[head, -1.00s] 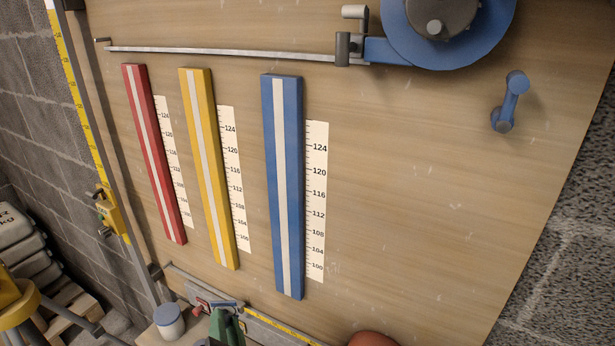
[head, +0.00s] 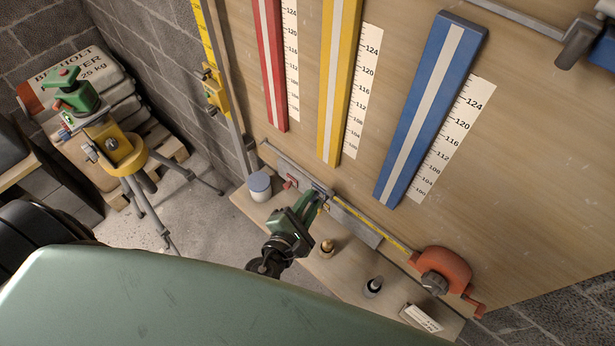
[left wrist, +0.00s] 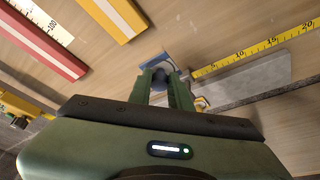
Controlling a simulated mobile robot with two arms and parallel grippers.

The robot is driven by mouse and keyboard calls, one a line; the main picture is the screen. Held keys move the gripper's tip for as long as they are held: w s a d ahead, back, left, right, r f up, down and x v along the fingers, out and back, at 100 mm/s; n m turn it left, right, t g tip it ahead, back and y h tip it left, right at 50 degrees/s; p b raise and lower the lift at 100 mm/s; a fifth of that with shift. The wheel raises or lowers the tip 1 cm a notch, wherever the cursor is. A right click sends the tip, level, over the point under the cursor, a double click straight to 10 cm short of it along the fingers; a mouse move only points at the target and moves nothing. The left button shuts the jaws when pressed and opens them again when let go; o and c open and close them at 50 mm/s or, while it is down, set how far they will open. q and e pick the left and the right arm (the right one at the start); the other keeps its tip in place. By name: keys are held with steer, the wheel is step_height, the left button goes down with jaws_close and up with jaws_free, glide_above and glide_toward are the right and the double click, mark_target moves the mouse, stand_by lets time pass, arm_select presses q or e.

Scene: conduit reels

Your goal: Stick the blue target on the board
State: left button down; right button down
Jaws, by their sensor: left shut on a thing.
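The wooden board (head: 520,190) fills the right of the head view. On it are a tilted blue bar (head: 431,110) with a white stripe, a yellow bar (head: 336,90) and a red bar (head: 270,60), each beside a number scale. My left gripper (head: 312,203) is low at the board, by a metal rail. In the left wrist view its fingers (left wrist: 172,82) close on a small dark-blue piece (left wrist: 185,74), mostly hidden. I cannot tell whether this piece or the bar is the blue target, or whether the piece touches the board. My right gripper is not in view.
A ledge (head: 345,268) below the board holds a blue-lidded white jar (head: 259,187), a brass piece (head: 327,247) and a dark cylinder (head: 374,287). An orange-red tape measure (head: 440,270) has its yellow tape along the rail. A tripod (head: 140,190) stands left.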

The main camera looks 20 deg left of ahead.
mark_target(322, 193)
arm_select(q)
steer(key=shift+w+d+f, duration=0.1)
steer(key=shift+w+d, duration=0.45)
steer(key=shift+w, duration=0.4)
steer(key=shift+w+d, duration=0.25)
steer(key=shift+w, duration=0.6)
steer(key=shift+w+d, duration=0.1)
steer(key=shift+w, duration=0.2)
steer(key=shift+w+d, duration=0.2)
steer(key=shift+w, duration=0.4)
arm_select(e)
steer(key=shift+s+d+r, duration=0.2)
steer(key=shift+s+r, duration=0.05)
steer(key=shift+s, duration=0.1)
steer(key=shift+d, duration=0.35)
arm_select(q)
steer(key=shift+p, duration=0.9)
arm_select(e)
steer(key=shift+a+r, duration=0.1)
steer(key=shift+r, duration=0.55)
arm_select(q)
steer(key=shift+w+d, duration=0.15)
steer(key=shift+w, duration=0.3)
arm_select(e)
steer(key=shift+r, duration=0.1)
